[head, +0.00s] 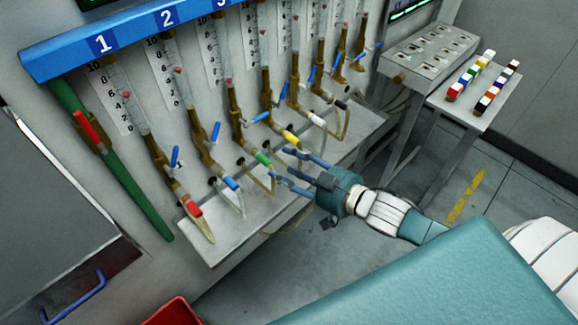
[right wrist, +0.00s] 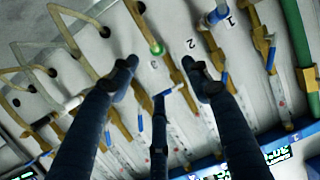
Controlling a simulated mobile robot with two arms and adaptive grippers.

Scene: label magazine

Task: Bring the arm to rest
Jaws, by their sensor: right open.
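My right gripper (head: 292,172) is open, with its blue fingers spread, in the middle of the head view. It is in front of the row of tubes, close to the green-marked tube end (head: 263,158) and the yellow-marked one (head: 291,138). I see nothing held between the fingers. In the right wrist view the open fingers (right wrist: 158,85) point at the panel, with the green tube end (right wrist: 157,48) between them. I cannot tell whether a finger touches a tube. My left gripper is not in view.
A metal shelf (head: 240,235) runs below the tubes. Other tube ends are red (head: 195,209), blue (head: 230,183), white and black. A side table (head: 493,112) holds coloured blocks, beside a grey socket box (head: 425,55). A red bin (head: 175,312) is at the bottom. Floor shows at right.

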